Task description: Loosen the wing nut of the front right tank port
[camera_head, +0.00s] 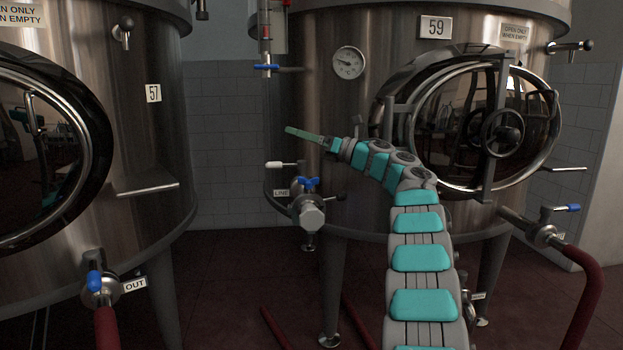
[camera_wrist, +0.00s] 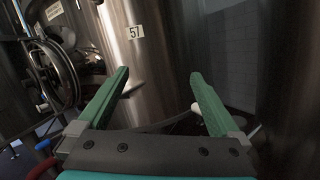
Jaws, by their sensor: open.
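A blue wing nut (camera_head: 309,184) sits on top of a steel port (camera_head: 310,213) low on the front left of tank 59 (camera_head: 300,120), in the head view. A small label is beside it. My gripper (camera_head: 291,131) is in front of tank 59, above the wing nut and apart from it, pointing left. In the wrist view the two green fingers of my gripper (camera_wrist: 159,78) are spread with nothing between them. The wrist view faces tank 57 (camera_wrist: 155,70), and I cannot make out the blue wing nut there.
Tank 57 (camera_head: 153,125) stands at the left, with an outlet valve and blue handle (camera_head: 95,281). A white-tipped lever (camera_head: 281,164) sticks out above the port. A sight-glass valve (camera_head: 266,67) hangs above. A round manway (camera_head: 480,130) is behind my arm. A red hose (camera_head: 586,295) is at right.

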